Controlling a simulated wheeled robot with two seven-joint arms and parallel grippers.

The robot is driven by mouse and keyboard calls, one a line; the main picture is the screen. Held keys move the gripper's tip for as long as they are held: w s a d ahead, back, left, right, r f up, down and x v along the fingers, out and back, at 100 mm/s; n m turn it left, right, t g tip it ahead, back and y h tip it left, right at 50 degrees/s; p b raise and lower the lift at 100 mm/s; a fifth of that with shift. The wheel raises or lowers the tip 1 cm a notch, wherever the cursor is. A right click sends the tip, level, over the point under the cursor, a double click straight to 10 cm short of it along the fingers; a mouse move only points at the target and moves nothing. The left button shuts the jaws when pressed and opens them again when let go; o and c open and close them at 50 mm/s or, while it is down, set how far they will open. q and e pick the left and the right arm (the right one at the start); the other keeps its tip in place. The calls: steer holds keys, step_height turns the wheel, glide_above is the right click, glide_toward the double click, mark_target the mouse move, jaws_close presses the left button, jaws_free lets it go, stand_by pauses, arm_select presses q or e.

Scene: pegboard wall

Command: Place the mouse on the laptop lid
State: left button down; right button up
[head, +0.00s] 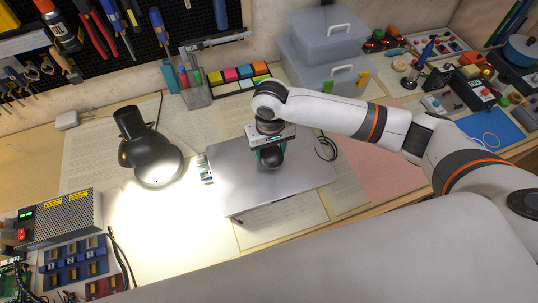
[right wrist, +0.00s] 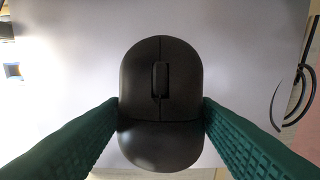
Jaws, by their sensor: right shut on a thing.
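The closed laptop (head: 230,182) lies on the workbench with its grey lid up. The black mouse (head: 272,156) is over the far right part of the lid. My right gripper (head: 263,158) points down at it. In the right wrist view, the green fingers of my right gripper (right wrist: 160,118) press on both sides of the mouse (right wrist: 160,75), with its scroll wheel facing the camera. The pale lid (right wrist: 70,70) fills most of the background there. I cannot tell whether the mouse touches the lid. My left gripper is not in view.
A lit black desk lamp (head: 150,155) stands left of the laptop. A pen holder (head: 192,90) and clear plastic boxes (head: 325,62) stand behind. A black cable (head: 326,148) lies right of the laptop. A power supply (head: 60,218) sits at the left front.

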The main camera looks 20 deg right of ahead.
mark_target(270, 156)
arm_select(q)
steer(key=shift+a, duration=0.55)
arm_select(e)
steer(key=shift+f, duration=1.7)
steer(key=shift+f, duration=0.1)
steer(key=o, duration=1)
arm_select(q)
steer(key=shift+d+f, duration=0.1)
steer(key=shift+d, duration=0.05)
arm_select(e)
step_height(270, 156, up, 12)
steer(key=shift+r, duration=0.15)
steer(key=shift+s, duration=0.1)
